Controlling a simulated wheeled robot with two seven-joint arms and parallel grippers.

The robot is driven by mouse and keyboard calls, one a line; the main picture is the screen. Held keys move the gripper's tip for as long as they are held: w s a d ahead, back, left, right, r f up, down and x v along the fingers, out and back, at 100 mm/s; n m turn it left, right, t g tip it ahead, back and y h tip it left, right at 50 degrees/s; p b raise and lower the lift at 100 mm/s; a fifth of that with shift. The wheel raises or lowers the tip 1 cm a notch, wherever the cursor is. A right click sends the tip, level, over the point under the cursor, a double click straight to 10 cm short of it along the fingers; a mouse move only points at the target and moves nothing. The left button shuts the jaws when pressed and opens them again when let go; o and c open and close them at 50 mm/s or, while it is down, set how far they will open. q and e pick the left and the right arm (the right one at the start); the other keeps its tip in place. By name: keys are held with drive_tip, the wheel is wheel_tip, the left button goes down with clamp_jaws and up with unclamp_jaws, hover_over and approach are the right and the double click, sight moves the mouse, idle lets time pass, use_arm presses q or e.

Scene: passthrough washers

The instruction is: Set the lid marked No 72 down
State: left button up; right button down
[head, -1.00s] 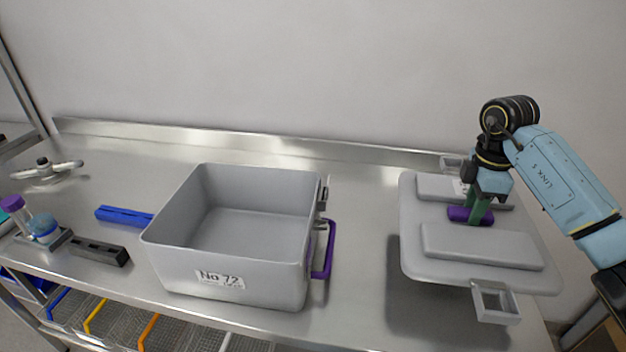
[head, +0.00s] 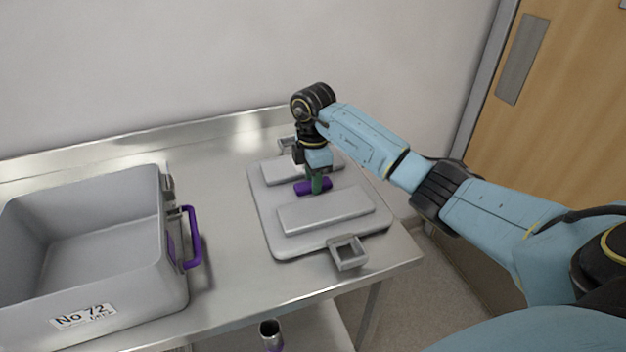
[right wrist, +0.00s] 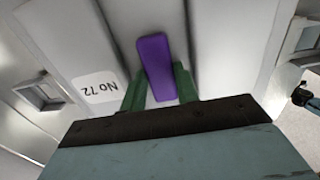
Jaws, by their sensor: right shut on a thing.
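The grey lid (head: 335,212) lies flat and level at the right end of the steel worktop, on or very close to the surface. Its No 72 label (right wrist: 96,87) shows in the right wrist view. My right gripper (head: 316,186) is shut on the lid's purple handle (head: 301,188), its green fingers on either side of it in the right wrist view (right wrist: 158,85). The open grey box (head: 110,250), with its own No 72 label, stands left of the lid and is cut by the picture edge. My left gripper is out of view.
The steel worktop (head: 222,200) has a bare strip between box and lid. The box's purple side handle (head: 191,240) sticks out towards the lid. The worktop's right edge runs close beside the lid. A wooden door (head: 505,150) stands beyond on the right.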

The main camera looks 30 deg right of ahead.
drive_tip(key=shift+f, duration=0.15)
drive_tip(key=shift+f, duration=0.15)
drive_tip(key=c, duration=1.1)
unclamp_jaws()
drive_tip(key=shift+o, duration=0.2)
wheel_tip(320, 180, up, 12)
drive_tip(key=p, duration=0.1)
